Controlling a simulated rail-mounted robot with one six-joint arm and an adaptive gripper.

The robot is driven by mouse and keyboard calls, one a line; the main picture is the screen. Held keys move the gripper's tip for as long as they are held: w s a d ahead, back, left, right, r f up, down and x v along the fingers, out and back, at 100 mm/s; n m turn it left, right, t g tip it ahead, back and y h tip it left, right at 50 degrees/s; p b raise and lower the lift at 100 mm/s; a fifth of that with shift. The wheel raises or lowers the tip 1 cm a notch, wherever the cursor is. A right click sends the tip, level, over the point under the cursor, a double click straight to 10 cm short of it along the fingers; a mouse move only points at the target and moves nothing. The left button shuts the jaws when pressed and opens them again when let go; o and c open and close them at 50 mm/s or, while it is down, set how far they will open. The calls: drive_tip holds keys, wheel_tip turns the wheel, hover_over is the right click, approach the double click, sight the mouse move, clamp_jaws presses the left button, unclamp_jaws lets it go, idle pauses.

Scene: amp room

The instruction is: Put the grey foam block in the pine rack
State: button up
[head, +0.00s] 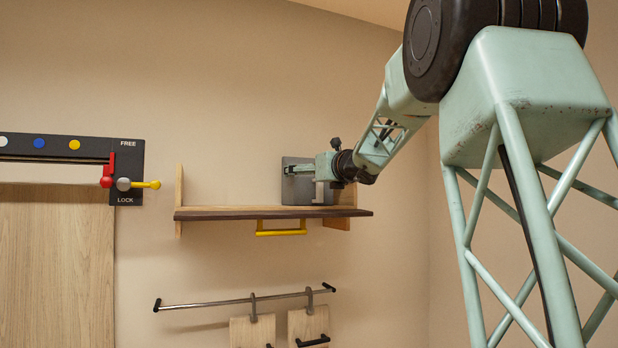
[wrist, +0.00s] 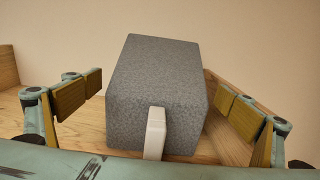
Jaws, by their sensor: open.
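The grey foam block (wrist: 155,85) stands on a wooden wall shelf (wrist: 95,125), with a pale upright tab (wrist: 155,132) on its near face. In the head view the block (head: 297,196) is at the right end of the shelf (head: 245,209), partly hidden by my gripper (head: 302,169). In the wrist view my gripper (wrist: 160,100) is open, its wood-coloured pads to the left and right of the block, with a visible gap on each side. I cannot tell whether this shelf is the pine rack; no other rack is plainly in view.
A yellow handle (head: 281,229) hangs under the shelf. Below, a metal rail (head: 215,303) carries two hanging boards (head: 252,332). At left is a wooden panel (head: 55,260) with a red and yellow latch (head: 124,182). The shelf's left part is clear.

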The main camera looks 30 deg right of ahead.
drive_tip(key=shift+s+a+b, duration=0.15)
drive_tip(key=shift+s+b, duration=0.1)
drive_tip(key=shift+s, duration=1.35)
drive_tip(key=shift+s+a+b, duration=0.15)
drive_tip(key=shift+s+b, duration=0.05)
drive_tip(key=shift+s, duration=1.4)
